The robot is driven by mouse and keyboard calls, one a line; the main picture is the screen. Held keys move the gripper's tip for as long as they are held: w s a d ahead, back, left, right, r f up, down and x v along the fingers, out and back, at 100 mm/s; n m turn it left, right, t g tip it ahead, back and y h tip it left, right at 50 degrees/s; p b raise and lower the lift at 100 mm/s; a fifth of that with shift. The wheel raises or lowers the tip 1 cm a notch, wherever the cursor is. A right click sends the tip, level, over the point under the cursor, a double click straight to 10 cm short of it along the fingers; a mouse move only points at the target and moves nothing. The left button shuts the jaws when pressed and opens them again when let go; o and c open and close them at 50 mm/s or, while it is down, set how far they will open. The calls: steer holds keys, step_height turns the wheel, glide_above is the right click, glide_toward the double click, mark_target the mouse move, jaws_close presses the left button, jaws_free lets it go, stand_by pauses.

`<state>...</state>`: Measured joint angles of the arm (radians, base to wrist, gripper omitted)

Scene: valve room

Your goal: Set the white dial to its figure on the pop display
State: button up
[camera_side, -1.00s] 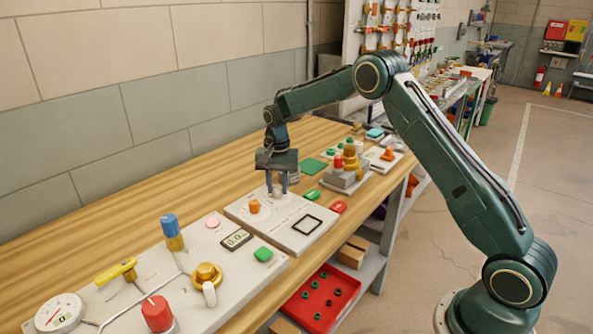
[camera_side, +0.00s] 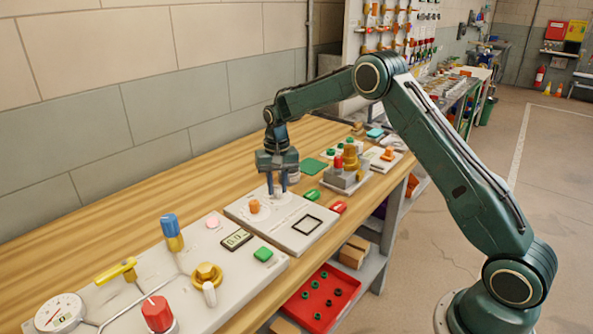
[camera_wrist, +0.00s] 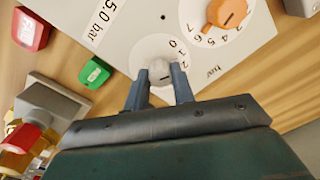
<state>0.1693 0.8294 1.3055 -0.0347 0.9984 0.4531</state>
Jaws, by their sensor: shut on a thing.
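The white dial (camera_wrist: 160,70) sits on a pale panel, with a ring of figures around it; 0, 1 and 2 show at its right. A dark mark shows on the knob, but its exact reading is unclear. My gripper (camera_wrist: 160,88) is shut on the white dial, one finger on each side. In the side view my gripper (camera_side: 277,191) points down over the panel, and the fingers partly hide the white dial. A white plate reading 5.0 bar (camera_wrist: 101,20) shows upside down or sideways in the wrist view; whether it is the pop display is unclear.
An orange dial (camera_wrist: 227,12) stands close beside the white dial, also in the side view (camera_side: 254,207). A green button (camera_wrist: 95,72) and a red button (camera_wrist: 31,29) lie by the panel edge. A second panel with a gauge (camera_side: 60,314) and valves is nearer the camera.

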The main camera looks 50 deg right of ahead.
mark_target(278, 186)
steer(key=n, duration=0.4)
steer(key=shift+n, duration=2)
steer(key=o, duration=1)
steer(key=shift+r, duration=0.1)
step_height(278, 186, up, 14)
steer(key=shift+d, duration=0.15)
